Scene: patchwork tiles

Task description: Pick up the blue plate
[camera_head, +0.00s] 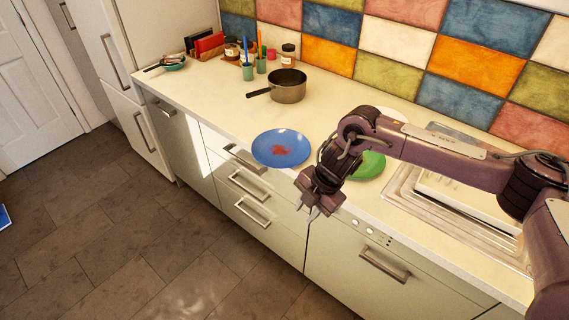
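The blue plate (270,145) lies on the counter near its front edge, with a reddish stain in its middle. My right gripper (308,213) hangs in front of the counter edge, to the right of the plate and lower in the picture, apart from it. Its two fingers point down and are spread, with nothing seen between them. My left gripper is not in view.
A green plate (369,165) is partly hidden behind my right arm. A dark saucepan (288,86) stands behind the blue plate. Cups, jars and books stand at the back left. A sink (430,222) is at right. The counter left of the plate is clear.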

